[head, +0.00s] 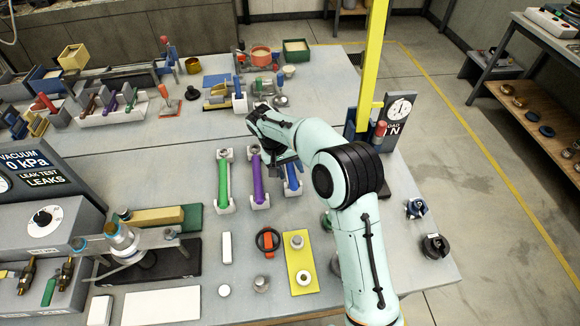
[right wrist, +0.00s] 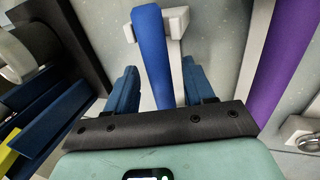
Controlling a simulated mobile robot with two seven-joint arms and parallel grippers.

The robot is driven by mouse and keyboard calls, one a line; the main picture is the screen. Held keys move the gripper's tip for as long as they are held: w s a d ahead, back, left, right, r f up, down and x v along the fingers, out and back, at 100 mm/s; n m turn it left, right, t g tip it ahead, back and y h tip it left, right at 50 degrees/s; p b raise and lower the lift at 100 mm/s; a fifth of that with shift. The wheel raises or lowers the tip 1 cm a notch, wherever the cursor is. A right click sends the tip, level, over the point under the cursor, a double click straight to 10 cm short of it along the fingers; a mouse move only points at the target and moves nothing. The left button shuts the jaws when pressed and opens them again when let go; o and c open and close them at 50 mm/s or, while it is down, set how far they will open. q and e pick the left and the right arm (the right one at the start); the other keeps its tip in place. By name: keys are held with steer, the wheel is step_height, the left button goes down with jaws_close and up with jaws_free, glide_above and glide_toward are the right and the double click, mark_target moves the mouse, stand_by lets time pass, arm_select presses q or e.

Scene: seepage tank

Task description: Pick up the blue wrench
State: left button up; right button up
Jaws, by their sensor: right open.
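The blue wrench (right wrist: 152,48) is a long blue bar in the right wrist view, lying against a white holder (right wrist: 178,20). In the head view part of the blue wrench (head: 293,179) shows beside my right arm, which hides the rest. My right gripper (right wrist: 159,82) is open, its two blue fingers on either side of the bar with gaps visible. Whether the fingertips are level with the bar is hard to tell. My left gripper is not in view.
A purple bar (head: 259,180) and a green bar (head: 223,184) lie in white holders left of the blue one. A yellow post (head: 372,60) and a dial gauge (head: 399,110) stand to the right. Small parts lie on the near grey bench.

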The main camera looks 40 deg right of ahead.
jaws_close()
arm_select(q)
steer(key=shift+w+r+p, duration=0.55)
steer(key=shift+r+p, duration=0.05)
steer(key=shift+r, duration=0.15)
arm_select(e)
step_height(320, 180, up, 10)
steer(key=shift+a, duration=0.1)
stand_by(0.6)
